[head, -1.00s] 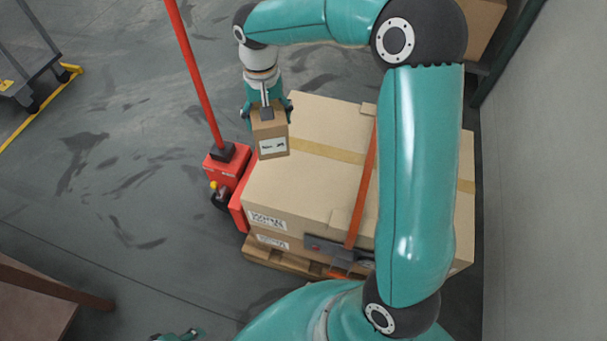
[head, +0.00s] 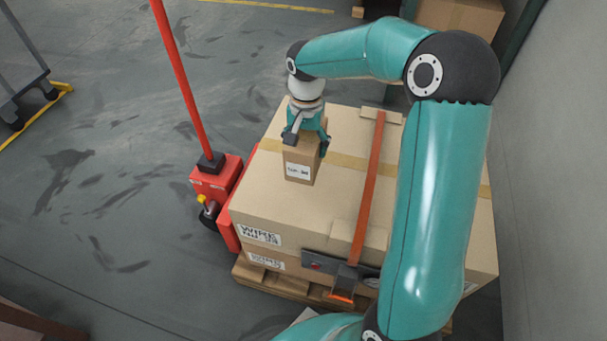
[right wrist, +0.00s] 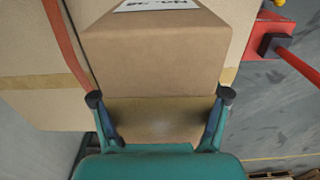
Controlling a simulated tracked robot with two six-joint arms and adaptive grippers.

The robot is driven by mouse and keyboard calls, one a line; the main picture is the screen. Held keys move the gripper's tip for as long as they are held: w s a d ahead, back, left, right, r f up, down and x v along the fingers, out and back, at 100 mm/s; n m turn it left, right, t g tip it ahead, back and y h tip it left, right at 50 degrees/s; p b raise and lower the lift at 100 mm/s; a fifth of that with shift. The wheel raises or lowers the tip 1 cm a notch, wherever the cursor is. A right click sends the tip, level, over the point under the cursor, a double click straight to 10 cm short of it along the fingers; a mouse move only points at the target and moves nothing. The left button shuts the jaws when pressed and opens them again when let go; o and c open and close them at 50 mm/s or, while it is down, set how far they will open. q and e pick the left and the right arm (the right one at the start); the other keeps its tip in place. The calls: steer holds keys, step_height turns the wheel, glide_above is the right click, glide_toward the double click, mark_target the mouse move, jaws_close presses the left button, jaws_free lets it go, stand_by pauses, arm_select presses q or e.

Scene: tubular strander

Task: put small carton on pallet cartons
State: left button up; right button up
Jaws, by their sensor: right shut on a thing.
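The small carton (head: 301,160) is a brown box with a white label, held upright in my right gripper (head: 306,143). It also fills the middle of the right wrist view (right wrist: 158,60), with the fingers of the right gripper (right wrist: 160,115) on both its sides. The carton is over the top of the large pallet cartons (head: 275,195); whether it touches them I cannot tell. The pallet cartons are stacked on a wooden pallet (head: 282,285) and carry white labels and tan tape. My left gripper is not in view.
An orange strap (head: 368,190) with a grey buckle (head: 345,272) crosses the pallet cartons. A red pallet truck (head: 215,185) with a tall red handle stands at their left. A wall is on the right.

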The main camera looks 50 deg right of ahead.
mark_target(305, 133)
step_height(305, 133, down, 9)
steer(key=shift+r+b, duration=0.1)
steer(key=shift+b, duration=0.85)
steer(key=shift+f, duration=0.2)
steer(key=o, duration=1.6)
steer(key=shift+r, duration=0.1)
step_height(305, 133, up, 12)
steer(key=p, duration=0.3)
